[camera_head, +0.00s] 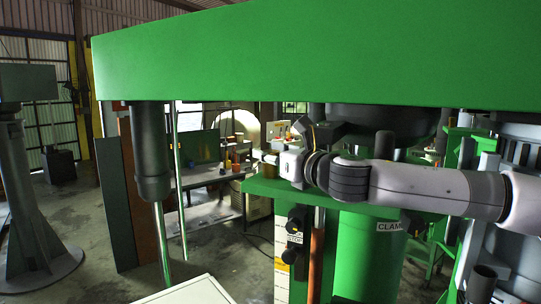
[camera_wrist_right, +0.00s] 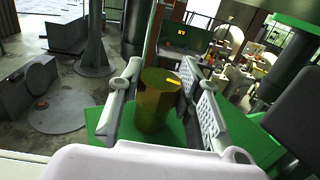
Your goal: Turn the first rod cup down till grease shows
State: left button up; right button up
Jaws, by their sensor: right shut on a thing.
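The brass-coloured rod cup (camera_wrist_right: 157,108) stands upright between the two fingers of my right gripper (camera_wrist_right: 162,98) in the right wrist view. The gripper is shut on it. A small bright yellow mark (camera_wrist_right: 173,81) shows on the cup's top; I cannot tell whether it is grease. In the head view my right gripper (camera_head: 270,158) reaches left from the right side, under the big green beam, above a green ledge (camera_head: 262,190). The cup is mostly hidden there. My left gripper is not in view.
The green beam (camera_head: 300,55) spans just above my right arm. A dark cylinder with a shiny rod (camera_head: 152,150) hangs at left. Black knobs (camera_head: 296,222) sit on the panel below the ledge.

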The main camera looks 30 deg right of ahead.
jog(key=m+h+b, duration=0.1)
jog(key=h, duration=0.1)
jog(key=m+h+b, duration=0.1)
jog(key=m+h, duration=0.1)
jog(key=h, duration=0.1)
jog(key=shift+a+f+g+b, duration=0.1)
jog(key=shift+a+g+b, duration=0.05)
jog(key=shift+g+b, duration=0.15)
jog(key=m+h, duration=0.2)
jog(key=shift+g+h+b, duration=0.3)
jog(key=shift+g+b, duration=0.05)
jog(key=shift+g, duration=0.05)
jog(key=m+g+h, duration=0.2)
jog(key=h, duration=0.1)
jog(key=shift+w+m+h, duration=0.1)
jog(key=shift+m+h, duration=0.3)
jog(key=m+g+h, duration=0.2)
jog(key=g+h, duration=0.1)
jog(key=shift+m+p, duration=0.3)
jog(key=shift+p, duration=0.1)
jog(key=shift+m+g+h+p, duration=1.3)
jog(key=shift+m+g+p, duration=0.25)
jog(key=shift+g, duration=0.55)
jog(key=o, duration=1.2)
